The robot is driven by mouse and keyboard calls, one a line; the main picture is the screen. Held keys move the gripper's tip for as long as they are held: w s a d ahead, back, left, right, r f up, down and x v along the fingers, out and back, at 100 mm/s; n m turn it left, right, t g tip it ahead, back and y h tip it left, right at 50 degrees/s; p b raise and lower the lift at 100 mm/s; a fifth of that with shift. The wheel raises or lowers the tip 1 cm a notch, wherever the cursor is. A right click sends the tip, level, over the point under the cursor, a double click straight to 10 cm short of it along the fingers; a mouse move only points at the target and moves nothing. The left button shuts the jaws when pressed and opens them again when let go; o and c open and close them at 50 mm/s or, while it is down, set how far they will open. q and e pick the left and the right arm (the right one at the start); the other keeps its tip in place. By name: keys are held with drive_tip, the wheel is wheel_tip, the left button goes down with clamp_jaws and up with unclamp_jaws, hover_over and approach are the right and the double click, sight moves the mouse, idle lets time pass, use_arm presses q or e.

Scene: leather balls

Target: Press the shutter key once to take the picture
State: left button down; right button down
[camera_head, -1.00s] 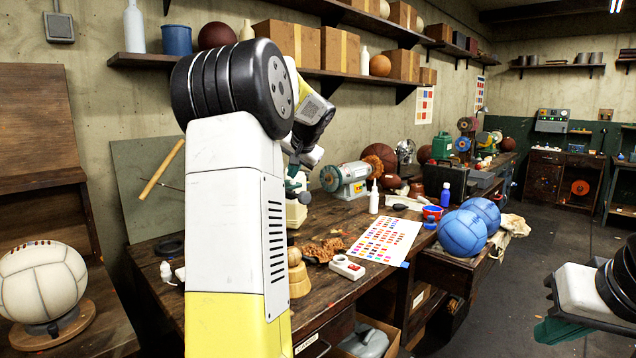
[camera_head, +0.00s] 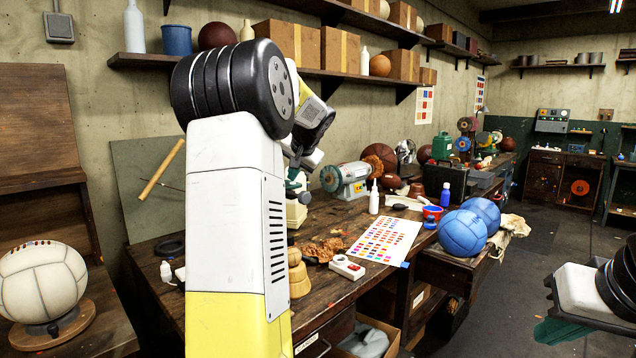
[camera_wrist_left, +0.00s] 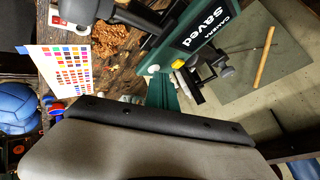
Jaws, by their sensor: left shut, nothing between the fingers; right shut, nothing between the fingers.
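My left gripper (camera_head: 296,184) shows teal fingers beyond my white and yellow arm, over the back of the bench. Its shut teal fingers (camera_wrist_left: 163,92) also show in the left wrist view. Beside them is a dark green panel (camera_wrist_left: 203,36) lettered "CAMERA" and "saved". A grey round knob (camera_head: 305,197) is close by the fingers, with a cream device (camera_head: 297,213) below, partly behind my arm. I cannot make out the shutter key, or whether the fingers touch anything. My right gripper (camera_head: 562,330) is shut and empty at the right, away from the bench.
A pale ball (camera_head: 42,283) sits on a stand at the left. The floor at right is clear.

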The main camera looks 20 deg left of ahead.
use_arm(q)
drive_tip(key=shift+r, duration=0.8)
drive_tip(key=shift+r, duration=2.5)
